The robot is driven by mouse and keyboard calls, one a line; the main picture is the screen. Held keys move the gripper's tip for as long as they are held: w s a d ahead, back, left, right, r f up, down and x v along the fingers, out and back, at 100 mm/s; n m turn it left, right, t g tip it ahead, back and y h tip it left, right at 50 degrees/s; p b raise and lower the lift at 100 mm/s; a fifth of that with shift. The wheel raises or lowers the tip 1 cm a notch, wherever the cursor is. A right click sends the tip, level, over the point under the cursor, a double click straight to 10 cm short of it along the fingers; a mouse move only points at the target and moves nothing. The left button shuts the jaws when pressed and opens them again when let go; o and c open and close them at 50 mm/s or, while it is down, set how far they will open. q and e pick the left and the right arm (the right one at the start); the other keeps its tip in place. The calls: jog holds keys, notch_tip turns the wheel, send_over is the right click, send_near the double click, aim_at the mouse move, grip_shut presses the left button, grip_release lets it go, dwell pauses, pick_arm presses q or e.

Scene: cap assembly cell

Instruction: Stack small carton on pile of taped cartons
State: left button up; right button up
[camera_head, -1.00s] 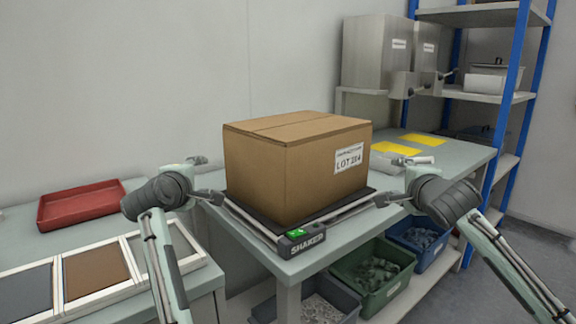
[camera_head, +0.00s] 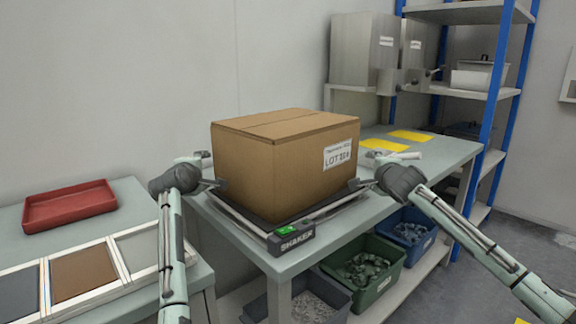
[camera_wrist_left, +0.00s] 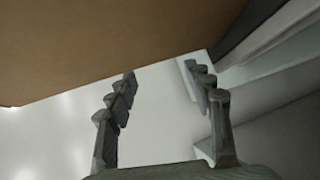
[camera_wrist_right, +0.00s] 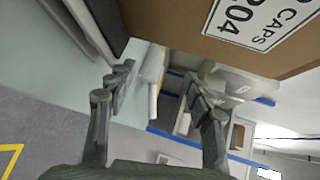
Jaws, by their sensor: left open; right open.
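A brown carton (camera_head: 282,170) with a white LOT label sits upright on the black top of the shaker (camera_head: 293,239) on the bench. My left gripper (camera_head: 221,184) is open beside the carton's lower left side. In the left wrist view the carton (camera_wrist_left: 90,45) fills the top, above the open fingers (camera_wrist_left: 158,68). My right gripper (camera_head: 359,185) is open beside the carton's lower right side. In the right wrist view the carton (camera_wrist_right: 165,18) and its label show above the open fingers (camera_wrist_right: 157,78). Neither gripper holds anything. No pile of taped cartons is in view.
A red tray (camera_head: 70,205) and framed panels (camera_head: 82,273) lie on the left table. Yellow sheets (camera_head: 384,145) lie on the bench behind the carton. Green (camera_head: 365,277) and blue (camera_head: 411,230) bins stand below. A blue-post shelf (camera_head: 487,125) stands at the right.

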pick_arm(q)
jog(key=shift+w+f, duration=0.15)
jog(key=shift+w, duration=0.55)
pick_arm(e)
jog(key=shift+w+f, duration=0.1)
jog(key=shift+w, duration=0.6)
pick_arm(q)
jog(key=shift+w+d+f, duration=0.1)
jog(key=shift+d, duration=0.2)
pick_arm(e)
jog(key=shift+w+a+f, duration=0.1)
jog(key=shift+w+a, duration=0.05)
jog(key=shift+a, duration=0.15)
pick_arm(q)
jog(key=shift+d, duration=0.4)
pick_arm(e)
jog(key=shift+a, duration=0.4)
pick_arm(q)
jog(key=shift+d, duration=0.1)
pick_arm(e)
jog(key=shift+a, duration=0.1)
